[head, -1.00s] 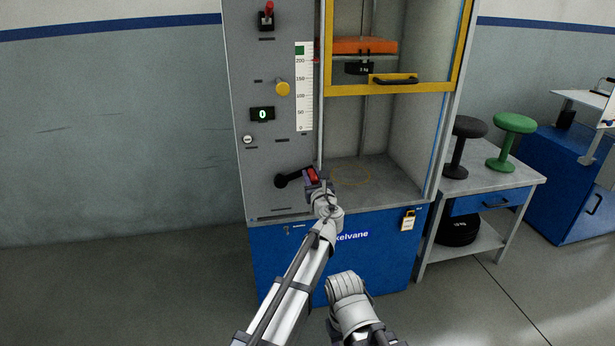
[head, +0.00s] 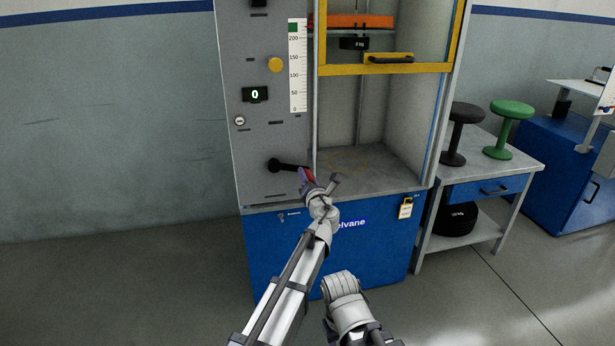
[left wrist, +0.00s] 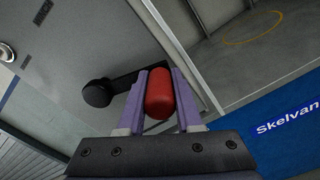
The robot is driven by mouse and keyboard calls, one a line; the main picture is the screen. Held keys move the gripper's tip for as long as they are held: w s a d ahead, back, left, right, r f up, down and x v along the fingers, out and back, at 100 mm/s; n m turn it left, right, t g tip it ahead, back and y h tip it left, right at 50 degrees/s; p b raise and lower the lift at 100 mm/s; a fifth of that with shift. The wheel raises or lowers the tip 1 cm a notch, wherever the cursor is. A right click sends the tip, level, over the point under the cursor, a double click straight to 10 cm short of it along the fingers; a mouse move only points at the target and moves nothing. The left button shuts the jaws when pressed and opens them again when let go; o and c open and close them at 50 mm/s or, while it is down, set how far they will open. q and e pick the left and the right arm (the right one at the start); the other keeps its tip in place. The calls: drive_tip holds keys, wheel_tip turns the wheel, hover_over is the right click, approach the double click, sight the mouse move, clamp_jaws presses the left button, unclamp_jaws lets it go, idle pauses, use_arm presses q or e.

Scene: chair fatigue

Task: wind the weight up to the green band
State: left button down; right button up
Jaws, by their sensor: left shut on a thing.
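My left gripper (head: 312,181) is at the crank on the grey front panel. In the left wrist view its two purple fingers (left wrist: 160,88) lie on either side of the red crank handle (left wrist: 159,97), shut on it. The black crank arm (head: 288,166) points right and slightly down from its hub. The black weight (head: 354,43) hangs under an orange carriage (head: 360,20) high behind the yellow-framed window. The green band (head: 293,27) tops the white scale (head: 298,75). A small red pointer (head: 310,22) beside the scale stands at about the band's height.
A yellow knob (head: 276,64) and a display reading 0 (head: 255,94) sit above the crank. The bay floor (head: 375,175) below the weight is clear. A side table (head: 485,175) with black and green stools stands at right.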

use_arm(q)
drive_tip(key=shift+d+f, duration=0.1)
drive_tip(key=shift+d, duration=0.05)
use_arm(e)
drive_tip(key=shift+f, duration=0.1)
use_arm(q)
drive_tip(key=c, duration=0.6)
unclamp_jaws()
drive_tip(key=shift+s, duration=0.1)
